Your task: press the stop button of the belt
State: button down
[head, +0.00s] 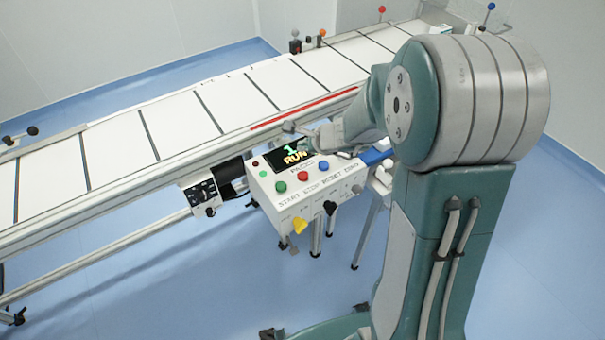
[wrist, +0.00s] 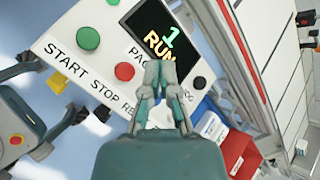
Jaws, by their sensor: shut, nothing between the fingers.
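The control panel (head: 283,205) is a white box beside the belt (head: 180,120). It carries a green button (head: 281,187), a red button (head: 302,176) and a blue button (head: 323,166). In the wrist view, the red button (wrist: 124,71) sits above the printed word STOP, and the green button (wrist: 88,38) sits above START. The display (head: 289,153) reads "1 RUN". My gripper (wrist: 158,68) is shut and empty. In the wrist view its fingertips overlap the display's lower edge, just right of the red button.
A yellow knob (head: 300,224) and a dark knob (head: 330,207) stick out from the panel's front. A red box (wrist: 237,150) lies right of my gripper. The blue floor in front is mostly clear.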

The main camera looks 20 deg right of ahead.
aim_at(305, 175)
jog(key=f, duration=0.6)
jog(key=shift+d+f, duration=0.25)
jog(key=shift+d, duration=0.15)
jog(key=shift+a+f, duration=0.15)
jog(key=shift+f, duration=0.45)
jog(key=shift+a+f, duration=0.15)
jog(key=shift+a, duration=0.15)
jog(key=shift+d, duration=0.3)
jog(key=shift+a, duration=0.2)
jog(key=shift+d, duration=0.1)
jog(key=shift+s+f, duration=0.1)
jog(key=shift+f, duration=0.25)
